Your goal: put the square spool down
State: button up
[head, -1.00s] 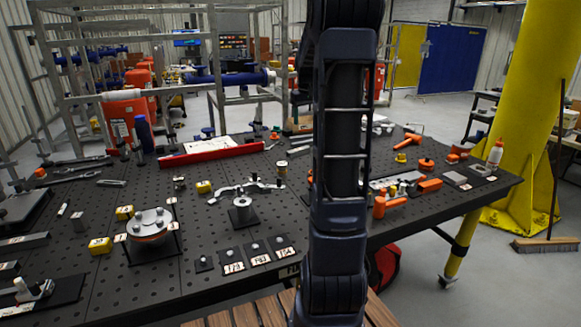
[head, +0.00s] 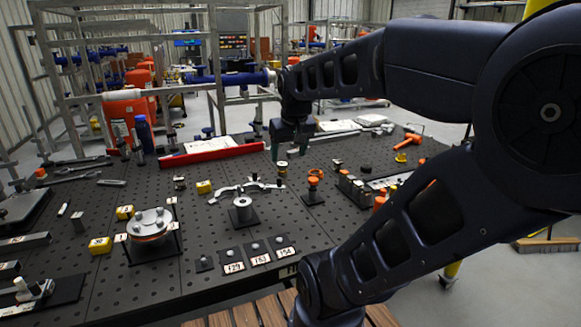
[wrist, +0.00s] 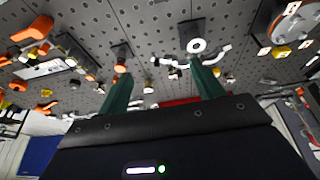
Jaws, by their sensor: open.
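My gripper (head: 292,135) is above the far middle of the black perforated table (head: 215,262), its fingers pointing down. In the wrist view its two green fingers (wrist: 163,85) are apart and nothing is held between them. I cannot tell for sure which piece is the square spool. A silver hollow cylinder (head: 242,205) stands upright on a square black base, nearer than the gripper; its ring-shaped top also shows in the wrist view (wrist: 196,45). An orange-topped piece (head: 315,177) stands on another dark base to its right.
A round flanged fixture (head: 149,225) stands at left front, with yellow blocks (head: 101,245) near it. Labelled plates (head: 257,253) lie at the front. A silver clamp-like part (head: 247,187) lies behind the cylinder. A red rail (head: 211,154) lies at the back. Orange-handled tools are at right.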

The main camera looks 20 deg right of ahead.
jog(key=s, duration=0.1)
jog(key=s+a+f, duration=0.1)
jog(key=s, duration=0.1)
jog(key=s+f, duration=0.1)
jog(key=shift+s+a+f, duration=0.25)
jog(key=shift+s, duration=0.05)
dwell(1.1)
